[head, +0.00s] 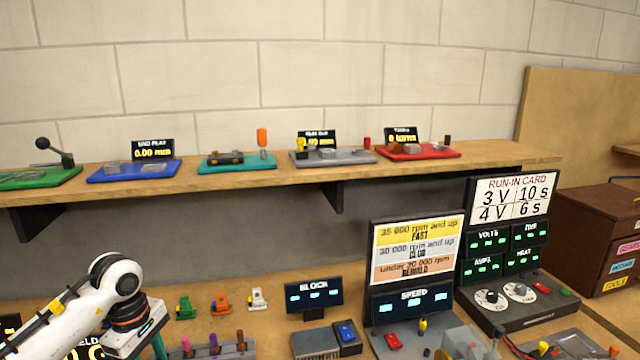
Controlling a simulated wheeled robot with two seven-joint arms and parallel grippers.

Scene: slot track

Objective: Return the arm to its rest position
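My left arm (112,280), white with dark joint rings, comes in at the lower left and bends downward over the bench. Its lower end (150,335) is near the bottom edge, left of a grey rack with coloured pegs (213,347). A teal strip shows at that end, and I cannot make out the fingers or anything between them. My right arm and gripper are not in view.
A wall shelf (330,172) holds several coloured fixtures above the bench. Small motors (221,302), a BLOCK display (314,296), a SPEED stand (413,301) and a RUN-IN CARD console (514,300) stand on the bench. A brown drawer cabinet (590,235) is at the right.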

